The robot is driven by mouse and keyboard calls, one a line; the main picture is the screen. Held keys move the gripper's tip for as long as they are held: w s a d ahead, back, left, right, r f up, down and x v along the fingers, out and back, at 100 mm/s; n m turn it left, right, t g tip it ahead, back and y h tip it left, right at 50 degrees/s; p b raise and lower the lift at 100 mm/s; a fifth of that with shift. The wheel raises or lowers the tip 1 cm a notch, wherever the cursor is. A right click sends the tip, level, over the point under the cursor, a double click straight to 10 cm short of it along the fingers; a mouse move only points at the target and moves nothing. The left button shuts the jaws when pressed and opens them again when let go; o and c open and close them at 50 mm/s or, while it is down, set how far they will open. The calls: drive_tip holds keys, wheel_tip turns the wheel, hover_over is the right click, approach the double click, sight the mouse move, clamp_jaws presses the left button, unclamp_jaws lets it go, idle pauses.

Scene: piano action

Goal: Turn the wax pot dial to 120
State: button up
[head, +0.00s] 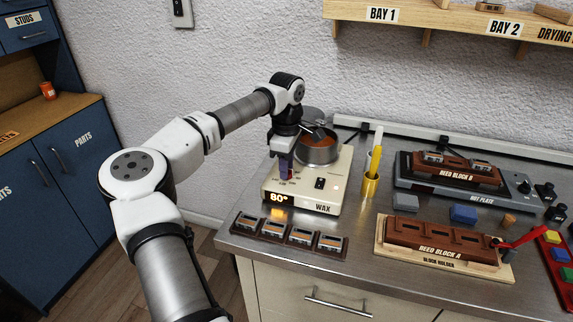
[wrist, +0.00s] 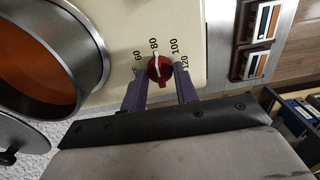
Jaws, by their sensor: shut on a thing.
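The wax pot's cream base (head: 322,187) stands on the steel bench, and its display (head: 279,198) reads 80°. The pot (head: 318,150) on top holds orange-brown wax (wrist: 42,62). In the wrist view the red dial (wrist: 158,70) sits on the cream panel. Its white pointer line is toward the 80 mark (wrist: 154,44); marks for 60, 100 and 120 (wrist: 185,62) lie around it. My gripper (wrist: 161,76) has one finger on each side of the dial and is shut on it. In the head view my gripper (head: 284,170) mostly hides the dial.
A pan lid (wrist: 20,133) lies beside the pot. A dark tray (head: 289,236) of several small reed pieces lies in front of the base. A brass cup (head: 370,186) with sticks, a grey block (head: 406,202) and the block holder (head: 445,260) are to the right.

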drive_tip(key=shift+m, duration=0.3)
drive_tip(key=m, duration=0.3)
drive_tip(key=shift+m+p, duration=0.3)
drive_tip(key=shift+p, duration=0.1)
drive_tip(key=m, duration=0.4)
drive_tip(key=shift+m+p, duration=0.3)
drive_tip(key=m, duration=0.4)
drive_tip(key=shift+m+p, duration=0.35)
drive_tip(key=shift+m, duration=2.15)
drive_tip(key=o, duration=1)
drive_tip(key=shift+c, duration=0.2)
